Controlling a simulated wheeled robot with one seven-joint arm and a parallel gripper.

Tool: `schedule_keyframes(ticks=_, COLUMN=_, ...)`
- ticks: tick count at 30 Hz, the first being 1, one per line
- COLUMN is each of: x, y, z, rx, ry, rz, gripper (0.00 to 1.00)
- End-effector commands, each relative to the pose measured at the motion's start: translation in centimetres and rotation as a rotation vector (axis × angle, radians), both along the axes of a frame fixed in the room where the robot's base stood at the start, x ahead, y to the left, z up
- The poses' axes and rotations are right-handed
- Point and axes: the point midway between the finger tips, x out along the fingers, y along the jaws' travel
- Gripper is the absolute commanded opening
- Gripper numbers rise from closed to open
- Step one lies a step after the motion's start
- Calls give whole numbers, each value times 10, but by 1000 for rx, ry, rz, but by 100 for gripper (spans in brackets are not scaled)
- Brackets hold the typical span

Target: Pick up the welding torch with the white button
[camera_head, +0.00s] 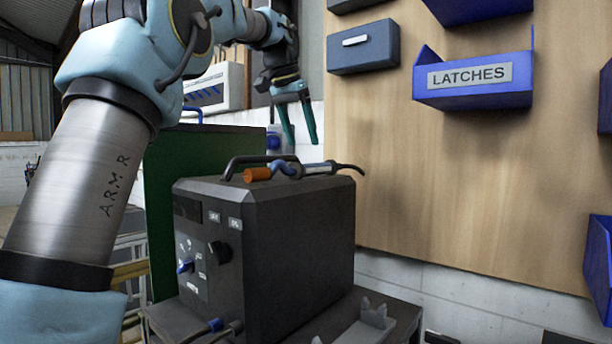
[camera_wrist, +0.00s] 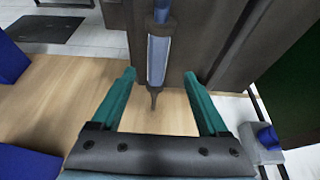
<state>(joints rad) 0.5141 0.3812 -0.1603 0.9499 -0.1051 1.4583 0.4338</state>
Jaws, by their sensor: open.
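The welding torch (camera_head: 318,169) lies on top of a dark welding machine (camera_head: 310,230) in the head view. It has an orange end at the left, a blue and grey body, and a thin dark end at the right. In the wrist view the torch (camera_wrist: 158,52) shows its grey-blue body, lined up between my fingers but beyond their tips. I cannot make out a white button on it. My gripper (camera_head: 303,140), with teal fingers, is open and empty above the torch, apart from it. It also shows in the wrist view (camera_wrist: 159,74).
A black carry handle (camera_head: 236,164) rises from the machine beside the torch's orange end. A wooden panel (camera_head: 400,150) with blue bins, one labelled LATCHES (camera_head: 475,80), stands at the right. A green cabinet (camera_head: 190,158) stands behind the machine. Space above the torch is clear.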

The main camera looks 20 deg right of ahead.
Motion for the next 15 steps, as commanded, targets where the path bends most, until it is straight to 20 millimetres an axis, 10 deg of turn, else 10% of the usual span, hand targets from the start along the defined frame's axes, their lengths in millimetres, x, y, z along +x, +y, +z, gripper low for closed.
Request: schedule_keyframes(ticks=15, x=5, y=-22, z=-53, rx=2, ry=3, rz=-1, gripper=78)
